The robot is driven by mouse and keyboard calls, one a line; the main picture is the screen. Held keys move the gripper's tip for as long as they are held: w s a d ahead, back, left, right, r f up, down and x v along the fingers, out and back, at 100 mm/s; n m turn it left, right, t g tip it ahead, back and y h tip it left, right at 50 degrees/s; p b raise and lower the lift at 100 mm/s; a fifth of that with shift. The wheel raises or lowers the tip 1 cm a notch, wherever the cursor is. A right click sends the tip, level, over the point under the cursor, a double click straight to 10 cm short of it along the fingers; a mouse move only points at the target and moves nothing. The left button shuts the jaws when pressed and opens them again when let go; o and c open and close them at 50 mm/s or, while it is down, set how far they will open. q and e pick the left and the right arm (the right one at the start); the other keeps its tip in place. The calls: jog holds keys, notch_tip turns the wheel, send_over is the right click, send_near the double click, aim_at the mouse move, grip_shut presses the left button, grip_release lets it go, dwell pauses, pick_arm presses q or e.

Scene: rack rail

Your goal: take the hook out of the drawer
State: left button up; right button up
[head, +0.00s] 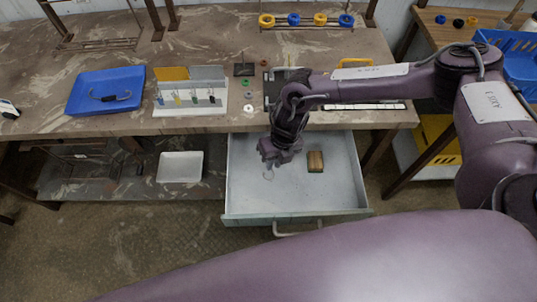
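The drawer (240,200) under the table is pulled open. My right gripper (268,166) points down over the left half of the drawer. A small, pale, curved thing (268,174), perhaps the hook, shows right at its fingertips. It is too small to tell whether the fingers are closed on it or whether it touches the drawer floor. A brown wooden block (315,161) lies in the drawer, to the right of the gripper and apart from it. My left gripper is not in view.
A blue tray (82,88) with a dark curved item (110,97) lies on the table's left. A white rack (190,109) with several small coloured items stands beside it. A white bin (180,167) sits on the lower shelf. The drawer's front right is bare.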

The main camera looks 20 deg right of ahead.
jog(key=shift+a+f, duration=0.1)
jog(key=shift+f, duration=1.15)
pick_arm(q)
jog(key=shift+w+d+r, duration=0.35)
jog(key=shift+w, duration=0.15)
pick_arm(e)
grip_shut()
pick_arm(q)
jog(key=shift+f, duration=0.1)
pick_arm(e)
jog(key=shift+r, duration=0.15)
